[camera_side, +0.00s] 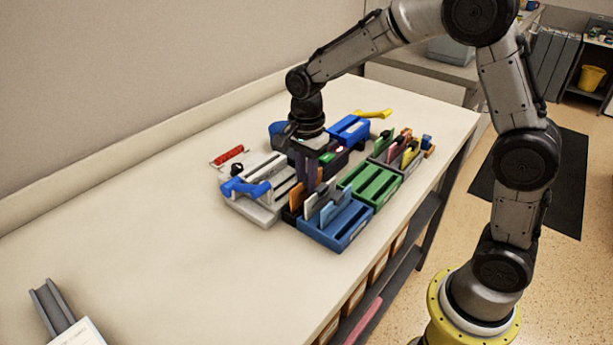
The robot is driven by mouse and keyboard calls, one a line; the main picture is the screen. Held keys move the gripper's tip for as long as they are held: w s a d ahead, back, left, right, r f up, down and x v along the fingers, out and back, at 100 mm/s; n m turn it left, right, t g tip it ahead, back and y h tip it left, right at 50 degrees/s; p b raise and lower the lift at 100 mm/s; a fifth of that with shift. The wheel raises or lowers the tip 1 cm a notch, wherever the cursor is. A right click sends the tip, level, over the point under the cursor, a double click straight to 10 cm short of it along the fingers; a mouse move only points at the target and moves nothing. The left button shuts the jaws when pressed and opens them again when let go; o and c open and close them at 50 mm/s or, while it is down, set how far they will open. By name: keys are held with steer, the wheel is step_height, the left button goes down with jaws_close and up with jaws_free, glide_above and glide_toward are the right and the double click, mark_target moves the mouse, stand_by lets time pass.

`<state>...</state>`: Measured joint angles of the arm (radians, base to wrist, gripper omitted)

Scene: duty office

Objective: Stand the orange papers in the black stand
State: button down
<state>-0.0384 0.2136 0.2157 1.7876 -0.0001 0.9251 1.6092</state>
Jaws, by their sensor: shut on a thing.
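My gripper (311,186) points down over the cluster of stands in the middle of the table, its fingers shut. The orange papers (297,197) show as a small upright sheet at the fingertips, just left of the near blue stand. The fingers partly hide them, and their lower edge is hard to make out. A dark stand (289,216) shows as a narrow strip below the orange papers; I cannot tell whether they touch its slot. Another dark stand (340,160) lies behind the gripper, partly hidden by it.
A blue stand (345,235) with pale blue sheets, a green slotted stand (370,184) and a grey stand (404,170) with coloured cards crowd the right side. A white device with a blue handle (247,188) is close on the left. The table's left part is mostly clear.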

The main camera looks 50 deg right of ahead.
stand_by(0.3)
steer(key=c, duration=0.7)
jaws_free()
steer(key=shift+r, duration=0.1)
steer(key=shift+r, duration=4.45)
